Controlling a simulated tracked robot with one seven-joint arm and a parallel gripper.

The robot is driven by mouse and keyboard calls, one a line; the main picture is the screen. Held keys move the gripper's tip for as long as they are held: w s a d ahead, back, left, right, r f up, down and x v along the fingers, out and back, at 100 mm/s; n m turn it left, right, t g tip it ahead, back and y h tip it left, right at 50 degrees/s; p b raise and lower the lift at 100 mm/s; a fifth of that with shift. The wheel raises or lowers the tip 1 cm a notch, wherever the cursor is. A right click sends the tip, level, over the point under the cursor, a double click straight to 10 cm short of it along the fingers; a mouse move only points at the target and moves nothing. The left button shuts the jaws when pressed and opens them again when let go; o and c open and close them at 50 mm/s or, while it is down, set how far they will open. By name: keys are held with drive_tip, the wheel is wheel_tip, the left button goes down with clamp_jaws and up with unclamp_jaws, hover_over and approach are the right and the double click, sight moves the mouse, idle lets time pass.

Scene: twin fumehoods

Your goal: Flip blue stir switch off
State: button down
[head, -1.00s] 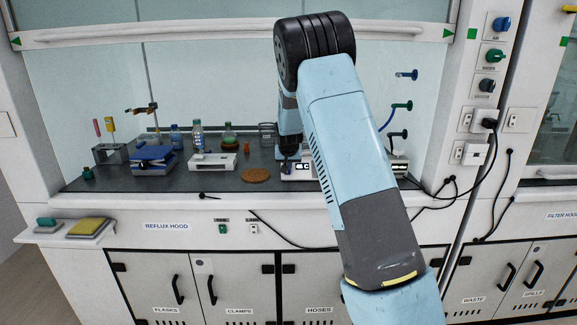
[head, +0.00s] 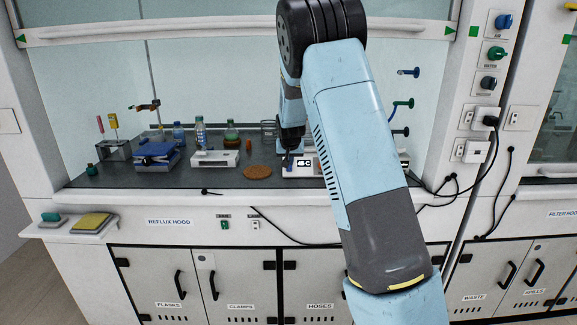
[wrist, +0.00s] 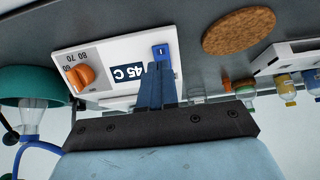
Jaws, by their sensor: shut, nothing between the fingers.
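The blue stir switch (wrist: 160,51) is a small rocker with a white mark, on the white front panel of a hotplate (wrist: 112,53).
A round cork mat (head: 257,172) lies left of the hotplate, with another white device (head: 215,158) beyond it. In the wrist view, a green funnel-like vessel (wrist: 30,85) is at the left.

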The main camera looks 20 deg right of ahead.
drive_tip(key=w+r+v, duration=0.1)
drive_tip(key=v, duration=0.8)
drive_tip(key=shift+d+r, duration=0.15)
drive_tip(key=shift+r, duration=0.15)
drive_tip(key=shift+w, duration=0.1)
drive_tip(key=s+r+n+y, duration=0.1)
drive_tip(key=s+r, duration=0.4)
drive_tip(key=s, duration=0.7)
drive_tip(key=s+r+y, duration=0.1)
drive_tip(key=s+r, duration=0.4)
drive_tip(key=s, duration=0.7)
drive_tip(key=s+a+f+n+g, duration=0.1)
drive_tip(key=s+a+n, duration=0.1)
drive_tip(key=s, duration=2.1)
drive_tip(key=shift+s+a+f, duration=0.2)
drive_tip(key=shift+s+a, duration=0.2)
drive_tip(key=shift+a, duration=0.05)
